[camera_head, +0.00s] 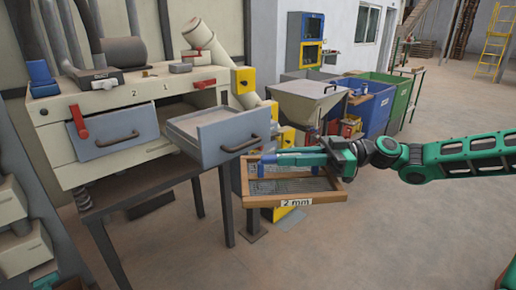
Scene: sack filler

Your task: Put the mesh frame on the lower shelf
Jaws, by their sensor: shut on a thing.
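The mesh frame (295,199) is a shallow wooden frame with grey wire mesh and a "2 mm" label on its front bar. It hangs in the air, slightly tilted, right of the open grey drawer. My gripper (268,161) reaches in from the right and is shut on the mesh frame along its far side. The fingers hide part of that side, and the exact contact is hard to see. A dark shelf-like surface (128,197) lies under the machine on the left. I cannot tell whether it is the lower shelf.
The grey drawer (231,139) sticks out from the cream machine (103,100), close to the frame's left corner. A hopper (305,96) and blue and green bins (372,112) stand behind. The floor in front is clear.

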